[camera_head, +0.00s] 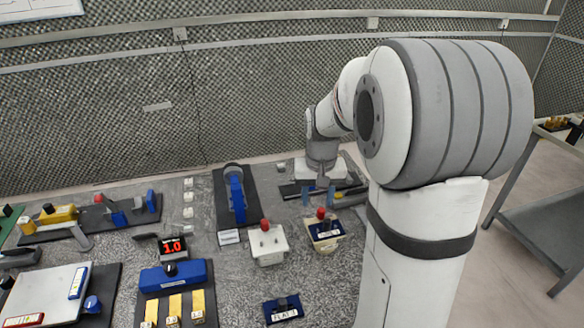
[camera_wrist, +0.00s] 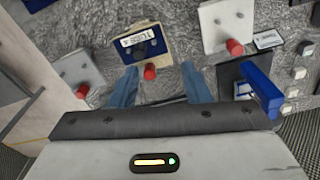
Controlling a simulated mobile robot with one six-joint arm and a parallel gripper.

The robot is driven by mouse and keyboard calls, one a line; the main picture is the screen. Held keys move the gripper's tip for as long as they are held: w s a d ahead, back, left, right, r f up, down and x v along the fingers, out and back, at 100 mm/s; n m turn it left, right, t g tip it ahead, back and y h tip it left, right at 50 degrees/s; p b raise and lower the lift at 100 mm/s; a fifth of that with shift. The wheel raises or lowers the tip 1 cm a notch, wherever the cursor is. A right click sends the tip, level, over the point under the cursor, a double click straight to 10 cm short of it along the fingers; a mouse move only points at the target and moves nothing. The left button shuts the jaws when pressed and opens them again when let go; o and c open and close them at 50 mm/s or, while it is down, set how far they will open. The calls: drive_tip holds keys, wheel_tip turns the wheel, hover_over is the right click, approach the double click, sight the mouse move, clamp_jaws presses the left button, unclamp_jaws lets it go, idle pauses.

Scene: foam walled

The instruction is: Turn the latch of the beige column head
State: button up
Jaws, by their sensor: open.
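The beige column head (camera_head: 327,247) stands on the bench right of centre, with a dark blue top plate and a white label. Its red latch knob (camera_head: 321,213) is on the side toward the back wall. In the wrist view the beige head (camera_wrist: 167,31) is ahead of my gripper (camera_wrist: 160,70). The red knob (camera_wrist: 150,72) shows between the two blue fingers, nearer the left one. In the head view my gripper (camera_head: 318,196) points down behind the head, open and empty. I cannot tell how far the fingers are above the knob.
A white box with a red knob (camera_head: 267,244) stands just left. A blue upright device (camera_head: 237,195) is farther left on a dark mat. Another red-knobbed pale block (camera_wrist: 75,68) is at the left in the wrist view. A blue labelled block (camera_head: 283,309) lies in front.

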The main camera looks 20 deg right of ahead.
drive_tip(key=m+p, duration=0.1)
drive_tip(key=p, duration=0.1)
hover_over(322, 210)
wheel_tip(322, 210, down, 3)
drive_tip(key=shift+a+r+g, duration=0.15)
drive_tip(key=shift+g, duration=0.25)
drive_tip(key=shift+f, duration=0.25)
wheel_tip(322, 210, down, 8)
drive_tip(key=shift+w+r+p, duration=0.1)
drive_tip(key=shift+r+p, duration=0.15)
drive_tip(key=shift+p, duration=0.55)
drive_tip(key=shift+c, duration=0.4)
